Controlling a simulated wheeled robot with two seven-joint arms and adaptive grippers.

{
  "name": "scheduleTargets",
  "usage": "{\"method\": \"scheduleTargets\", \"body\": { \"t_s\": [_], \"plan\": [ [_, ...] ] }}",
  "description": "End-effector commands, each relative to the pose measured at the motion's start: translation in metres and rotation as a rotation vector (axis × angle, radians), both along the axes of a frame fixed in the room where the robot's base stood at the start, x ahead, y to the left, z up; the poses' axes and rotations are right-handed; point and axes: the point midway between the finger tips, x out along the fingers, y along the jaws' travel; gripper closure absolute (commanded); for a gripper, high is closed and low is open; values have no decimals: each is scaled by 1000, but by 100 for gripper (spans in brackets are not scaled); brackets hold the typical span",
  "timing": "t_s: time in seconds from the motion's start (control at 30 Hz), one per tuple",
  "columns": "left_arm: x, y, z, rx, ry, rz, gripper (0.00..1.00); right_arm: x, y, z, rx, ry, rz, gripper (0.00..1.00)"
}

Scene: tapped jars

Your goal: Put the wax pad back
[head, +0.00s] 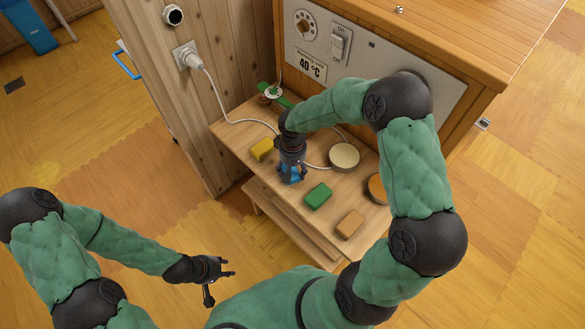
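Several small pads lie on the wooden shelf (232,128): a yellow block (262,149), a green block (318,196) and an orange block (351,224). A round cream disc (343,156) and a partly hidden round orange disc (378,189) lie there too. I cannot tell which one is the wax pad. My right gripper (291,172) points down over the shelf between the yellow and green blocks. A blue thing (293,179) shows at its fingertips; whether it is gripped is unclear. My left gripper (221,283) is open and empty, low in front of the shelf.
A cabinet panel (368,75) with dial, switch and 40 °C label stands behind the shelf. A white cable (214,88) runs from the wall socket onto the shelf. A small white-and-green item (273,92) is at the back left. My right arm hides the shelf's right part.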

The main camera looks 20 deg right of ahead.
Motion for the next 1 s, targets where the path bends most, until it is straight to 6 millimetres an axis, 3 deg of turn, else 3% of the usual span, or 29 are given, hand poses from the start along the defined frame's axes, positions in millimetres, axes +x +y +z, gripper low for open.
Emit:
{"method": "scheduleTargets", "body": {
  "t_s": [0.1,0.13,0.2,0.67,1.0],
  "plan": [
    [0,0,-2,0,0,0,60,0,0,-2,0,0,0,58],
    [0,0,-2,0,0,0,60,0,0,-3,0,0,0,29],
    [0,0,-1,0,0,0,60,0,0,-2,0,0,0,9],
    [0,0,2,0,0,0,60,0,0,3,0,-1,0,8],
    [0,0,24,0,0,0,60,1,0,64,0,-4,-1,8]
  ]
}}
